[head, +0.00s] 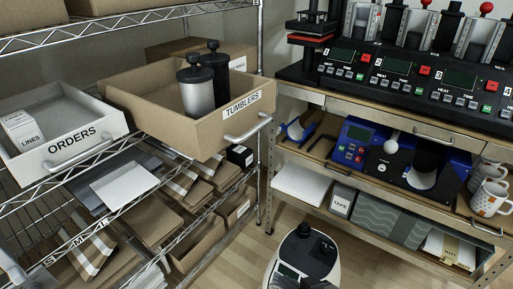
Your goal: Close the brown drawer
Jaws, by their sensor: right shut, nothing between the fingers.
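The brown drawer (226,129), labelled TUMBLERS, is pulled out of the wire shelf on the left and stands open. Its front carries a metal bar handle (248,130). A grey tumbler with a black lid (196,90) and a black tumbler (216,66) stand upright inside it. My left gripper is not in view.
A white drawer (70,150) labelled ORDERS also stands open to the left. Lower shelves hold parcels and brown bins (198,243). On the right are a workbench (400,130) with mug presses, a blue machine (362,143) and mugs (490,197). Wooden floor (240,268) lies between.

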